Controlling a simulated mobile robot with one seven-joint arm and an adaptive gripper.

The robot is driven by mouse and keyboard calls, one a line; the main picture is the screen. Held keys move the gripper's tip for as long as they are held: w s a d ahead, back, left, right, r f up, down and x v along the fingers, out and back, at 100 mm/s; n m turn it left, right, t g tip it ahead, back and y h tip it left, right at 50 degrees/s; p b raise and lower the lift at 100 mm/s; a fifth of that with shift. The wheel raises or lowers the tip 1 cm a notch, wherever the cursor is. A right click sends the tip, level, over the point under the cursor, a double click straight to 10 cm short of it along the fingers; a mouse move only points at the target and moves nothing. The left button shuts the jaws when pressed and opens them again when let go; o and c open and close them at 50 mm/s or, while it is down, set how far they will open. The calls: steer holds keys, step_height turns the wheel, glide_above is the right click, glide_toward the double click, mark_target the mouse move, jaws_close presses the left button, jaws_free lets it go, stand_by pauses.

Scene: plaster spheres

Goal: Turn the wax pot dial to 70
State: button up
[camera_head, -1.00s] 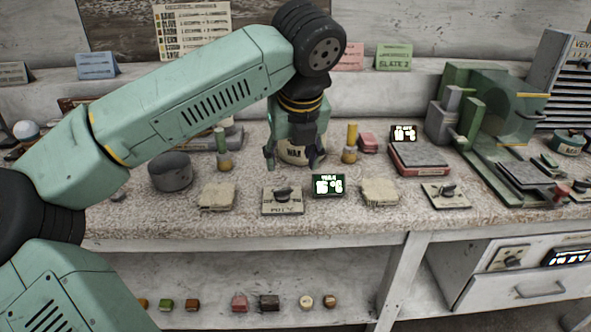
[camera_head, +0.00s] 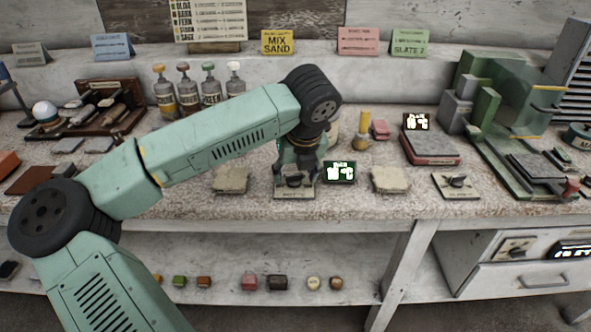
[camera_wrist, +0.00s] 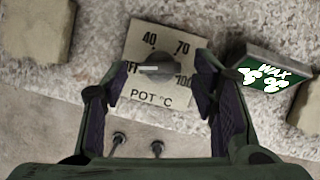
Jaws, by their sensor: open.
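The wax pot dial is a dark round knob (camera_wrist: 157,70) with a white pointer, on a pale plate (camera_wrist: 160,99) marked OFF, 40, 70, 100 and POT °C. The pointer aims left, at OFF. The plate also shows in the head view (camera_head: 295,193) at the bench front. My gripper (camera_wrist: 161,82) is open, its fingers on either side of the knob in the wrist view; I cannot tell whether they touch it. In the head view my gripper (camera_head: 295,175) is right over the dial. The WAX °C display (camera_wrist: 268,74) stands just right; its digits are unclear.
Folded cloths lie left (camera_head: 231,179) and right (camera_head: 390,179) of the dial and display. Another dial plate (camera_head: 456,186) lies further right. A yellow-handled tool (camera_head: 362,130) and a grey slab (camera_head: 430,148) stand behind. The bench's front edge is close.

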steer(key=shift+c, duration=0.5)
steer(key=c, duration=1.1)
steer(key=shift+o, duration=0.2)
